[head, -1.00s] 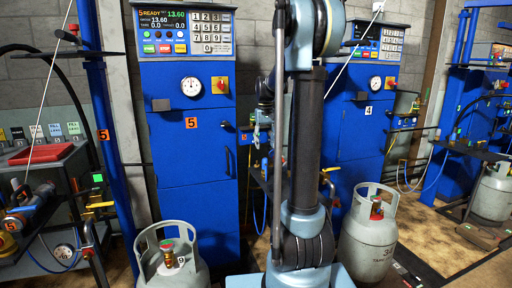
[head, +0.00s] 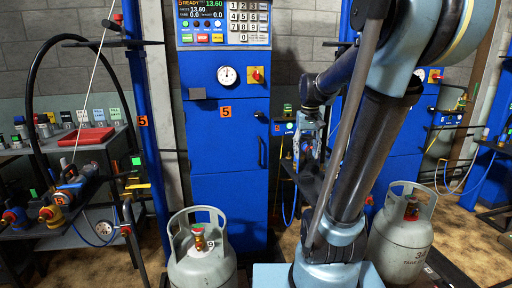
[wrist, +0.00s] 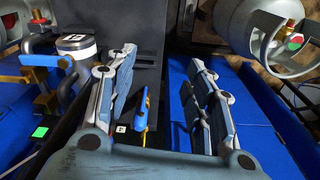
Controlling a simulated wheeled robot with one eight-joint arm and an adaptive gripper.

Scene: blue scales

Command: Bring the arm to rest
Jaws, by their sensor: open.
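My arm (head: 378,140) rises from my base at the lower middle of the head view and leans to the upper right. Its elbow is large at the top right, and the forearm runs back toward the blue cabinet. My gripper (wrist: 163,78) shows in the wrist view with its two fingers spread apart and nothing between them. A blue and yellow part (wrist: 142,105) shows beyond the gap; its distance cannot be told. In the head view the gripper is small and partly hidden behind the arm.
Blue scale cabinet 5 (head: 225,165) stands ahead. A bench with a red tray (head: 87,137) is at left. A cylinder (wrist: 262,25) shows at the wrist view's top right.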

